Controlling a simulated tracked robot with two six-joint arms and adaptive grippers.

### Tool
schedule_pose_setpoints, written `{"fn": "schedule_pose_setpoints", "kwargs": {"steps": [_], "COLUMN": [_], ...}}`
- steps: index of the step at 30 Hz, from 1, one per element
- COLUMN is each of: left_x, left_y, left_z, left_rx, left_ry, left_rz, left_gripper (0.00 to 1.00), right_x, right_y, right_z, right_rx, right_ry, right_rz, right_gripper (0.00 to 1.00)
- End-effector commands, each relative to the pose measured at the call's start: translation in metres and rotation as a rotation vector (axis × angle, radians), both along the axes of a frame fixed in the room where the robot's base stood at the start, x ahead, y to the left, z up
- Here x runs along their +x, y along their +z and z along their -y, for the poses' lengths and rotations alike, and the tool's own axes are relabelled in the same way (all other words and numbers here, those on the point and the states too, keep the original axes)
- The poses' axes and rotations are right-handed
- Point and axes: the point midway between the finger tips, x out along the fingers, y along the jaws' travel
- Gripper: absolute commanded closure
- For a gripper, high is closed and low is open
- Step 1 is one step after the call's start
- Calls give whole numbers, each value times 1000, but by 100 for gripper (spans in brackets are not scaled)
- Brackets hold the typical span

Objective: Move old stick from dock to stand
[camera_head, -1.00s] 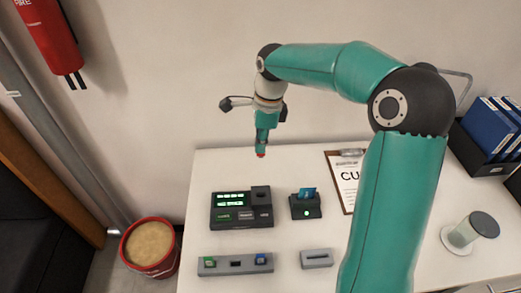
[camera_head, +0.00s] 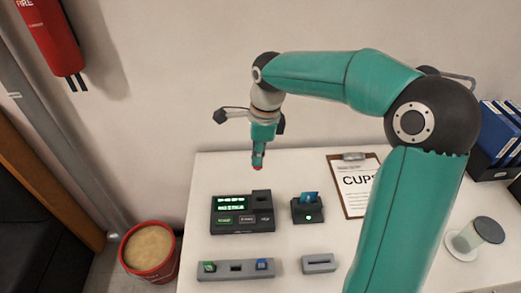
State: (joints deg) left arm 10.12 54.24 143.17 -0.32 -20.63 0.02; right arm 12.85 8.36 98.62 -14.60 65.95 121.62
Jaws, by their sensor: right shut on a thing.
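My right gripper (camera_head: 258,163) is over the back of the white table, pointing down, above and behind the black console. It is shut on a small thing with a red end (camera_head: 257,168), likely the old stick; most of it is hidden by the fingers. The black console (camera_head: 242,213) has a lit green screen and a dark slot at its upper right; it may be the dock. A grey stand (camera_head: 221,270) in front holds a green stick (camera_head: 209,267) at left and a blue stick (camera_head: 262,265) at right, with a dark slot between. My left gripper is out of view.
A black card holder (camera_head: 307,211) with a blue card and green light stands right of the console. A grey slotted block (camera_head: 319,264) lies in front. A clipboard (camera_head: 352,205), a clear jar (camera_head: 487,230) and blue binders (camera_head: 497,130) are at right.

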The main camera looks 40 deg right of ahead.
Motion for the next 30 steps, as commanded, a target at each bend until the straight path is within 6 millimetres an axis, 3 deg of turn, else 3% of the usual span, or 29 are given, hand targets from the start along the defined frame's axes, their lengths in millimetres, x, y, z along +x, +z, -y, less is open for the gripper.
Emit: {"fn": "schedule_pose_setpoints", "kwargs": {"steps": [21,30], "left_x": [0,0], "left_y": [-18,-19], "left_z": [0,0], "left_rx": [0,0], "left_ry": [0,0], "left_rz": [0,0], "left_gripper": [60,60], "right_x": [-32,-35], "right_y": [0,0], "right_z": [-63,-67], "right_rx": [-1,-1], "right_ry": [2,-1], "right_rz": [1,1], "right_gripper": [100,100]}}
